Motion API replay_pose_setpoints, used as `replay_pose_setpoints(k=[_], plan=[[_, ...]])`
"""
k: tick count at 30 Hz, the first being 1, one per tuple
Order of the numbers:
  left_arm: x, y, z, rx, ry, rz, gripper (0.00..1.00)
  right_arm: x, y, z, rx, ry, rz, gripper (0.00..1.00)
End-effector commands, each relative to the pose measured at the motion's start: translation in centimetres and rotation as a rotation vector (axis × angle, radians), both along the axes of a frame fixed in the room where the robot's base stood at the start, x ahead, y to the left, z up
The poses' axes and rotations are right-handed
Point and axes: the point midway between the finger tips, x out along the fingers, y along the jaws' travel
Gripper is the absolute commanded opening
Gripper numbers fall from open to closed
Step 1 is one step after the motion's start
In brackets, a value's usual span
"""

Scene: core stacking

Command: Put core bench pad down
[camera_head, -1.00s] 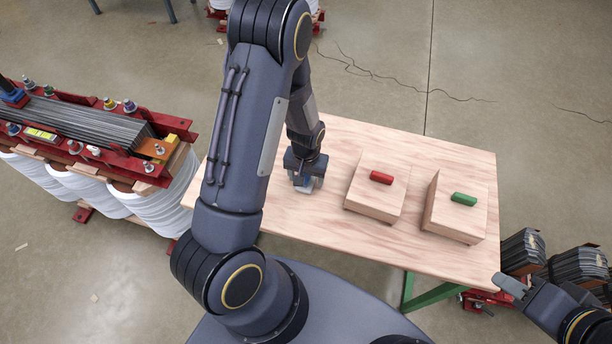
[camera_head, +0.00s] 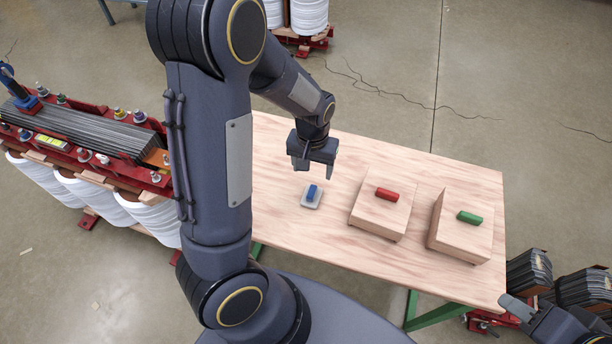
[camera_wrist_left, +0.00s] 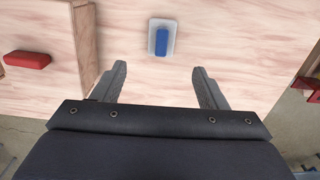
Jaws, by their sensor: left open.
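The core bench pad is likely the small grey-white plate with a blue block on top (camera_head: 312,195); it lies on the wooden table left of the two wooden blocks. It also shows in the left wrist view (camera_wrist_left: 161,39), beyond the fingertips. My left gripper (camera_head: 314,166) is open and empty above the table, apart from the pad; its two fingers show in the left wrist view (camera_wrist_left: 160,80). My right gripper (camera_head: 510,307) is partly in view at the lower right; its jaws are not clear.
The wooden table (camera_head: 300,245) carries a wooden block with a red handle (camera_head: 386,194) and another with a green handle (camera_head: 469,217). A core assembly with white coils (camera_head: 85,195) stands left of the table. Dark laminated stacks (camera_head: 528,275) stand at the lower right.

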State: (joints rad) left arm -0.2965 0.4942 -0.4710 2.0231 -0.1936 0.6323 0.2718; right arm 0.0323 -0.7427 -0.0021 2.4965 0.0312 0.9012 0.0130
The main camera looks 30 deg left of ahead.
Motion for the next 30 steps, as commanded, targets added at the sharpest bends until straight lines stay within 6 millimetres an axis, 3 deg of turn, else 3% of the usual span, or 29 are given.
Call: replay_pose_setpoints(k=[5,9,15,22,30], plan=[[-2.2,-0.6,5.0,-0.128,-0.079,0.025,0.66,0.0,0.0,0.0,0.0,0.0,0.0,0.36],[-5.8,-1.5,10.2,-0.246,-0.191,0.018,0.66,0.0,0.0,0.0,0.0,0.0,0.0,0.36],[-11.7,-2.7,15.3,-0.316,-0.367,-0.031,0.66,0.0,0.0,0.0,0.0,0.0,0.0,0.36],[-16.0,-3.8,16.9,-0.302,-0.486,-0.075,0.66,0.0,0.0,0.0,0.0,0.0,0.0,0.36],[-16.7,-4.0,17.0,-0.293,-0.506,-0.085,0.66,0.0,0.0,0.0,0.0,0.0,0.0,0.36]])
